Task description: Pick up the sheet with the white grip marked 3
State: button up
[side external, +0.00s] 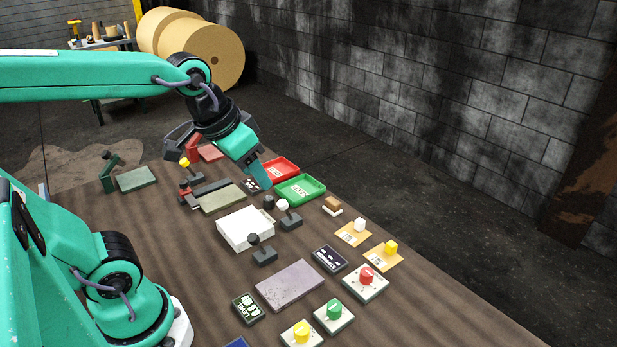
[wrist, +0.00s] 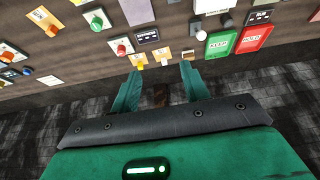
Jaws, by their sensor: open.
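An orange sheet with a white grip (side external: 359,225) lies flat near the table's far edge. In the wrist view it is the sheet (wrist: 162,59) beyond the gap between my fingers. Its printed mark is too small to read. A similar orange sheet with a yellow grip (side external: 391,248) lies close beside it, nearer the side camera; the wrist view also shows it (wrist: 138,62). My gripper (side external: 262,184) is open and empty, raised above the table near the trays, apart from both sheets. Its two fingers (wrist: 159,88) are spread in the wrist view.
A green tray (side external: 322,187) and a red tray (side external: 296,166) sit by the far edge. A brown-topped block (side external: 332,206) lies between the trays and sheets. Black-knobbed and white-knobbed levers, a white box (side external: 246,243) and red, green and yellow knob panels crowd the table.

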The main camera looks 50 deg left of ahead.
jog(key=w+g, duration=0.1)
jog(key=w, duration=0.6)
jog(key=g, duration=0.4)
send_over(358, 222)
jog(key=shift+n, duration=0.4)
notch_tip(358, 222, down, 17)
jog(key=shift+a+r, duration=0.1)
jog(key=shift+r, duration=0.05)
jog(key=shift+f, duration=3.9)
grip_shut()
jog(key=shift+r, duration=0.15)
